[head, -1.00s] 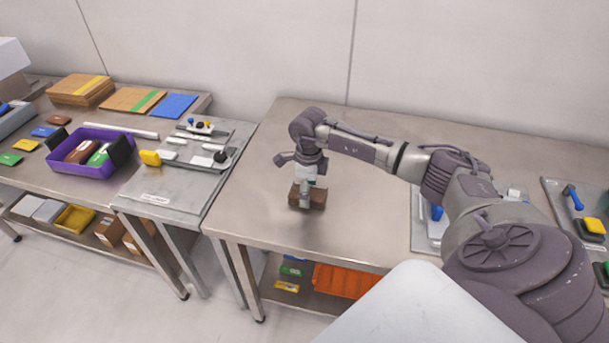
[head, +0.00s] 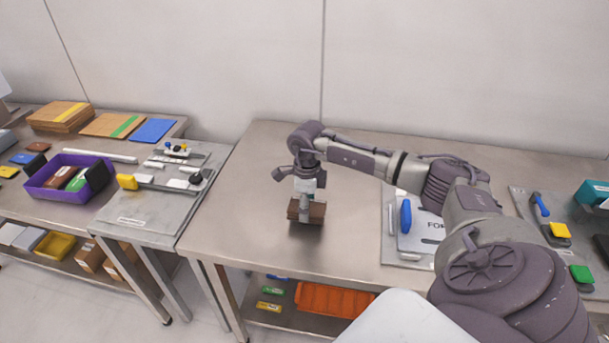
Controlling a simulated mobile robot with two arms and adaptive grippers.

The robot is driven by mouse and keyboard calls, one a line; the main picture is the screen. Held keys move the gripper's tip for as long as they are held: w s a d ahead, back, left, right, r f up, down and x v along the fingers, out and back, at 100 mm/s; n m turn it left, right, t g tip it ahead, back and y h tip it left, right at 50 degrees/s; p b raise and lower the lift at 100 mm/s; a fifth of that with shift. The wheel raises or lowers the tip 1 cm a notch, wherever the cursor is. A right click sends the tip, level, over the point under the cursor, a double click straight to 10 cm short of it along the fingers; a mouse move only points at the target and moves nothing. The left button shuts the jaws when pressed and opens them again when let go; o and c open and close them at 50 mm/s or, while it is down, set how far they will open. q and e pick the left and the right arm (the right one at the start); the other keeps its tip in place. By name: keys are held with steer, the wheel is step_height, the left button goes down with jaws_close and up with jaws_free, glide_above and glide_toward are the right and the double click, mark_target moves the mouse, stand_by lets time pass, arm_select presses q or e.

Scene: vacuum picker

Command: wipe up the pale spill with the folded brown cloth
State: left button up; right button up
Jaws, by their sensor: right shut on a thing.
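The folded brown cloth (head: 317,211) is a small brown block-like bundle on or just above the steel table (head: 240,215), left of the table's middle. My right gripper (head: 306,216) points down and is shut on the cloth, its fingers in front of and partly covering it. I cannot tell whether the cloth touches the tabletop. I cannot make out the pale spill; the visible tabletop shows only soft sheen, and the arm and cloth hide part of it. My left gripper is not in view.
A board with a blue handle (head: 405,216) lies at the right of the table, partly behind my arm. An orange bin (head: 335,300) sits on the shelf below. Bare steel surrounds the cloth.

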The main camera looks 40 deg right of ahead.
steer(key=shift+w+a+r+p, duration=0.15)
steer(key=shift+r+p, duration=0.25)
steer(key=shift+r, duration=0.55)
steer(key=shift+r+p, duration=0.9)
steer(key=shift+r, duration=0.85)
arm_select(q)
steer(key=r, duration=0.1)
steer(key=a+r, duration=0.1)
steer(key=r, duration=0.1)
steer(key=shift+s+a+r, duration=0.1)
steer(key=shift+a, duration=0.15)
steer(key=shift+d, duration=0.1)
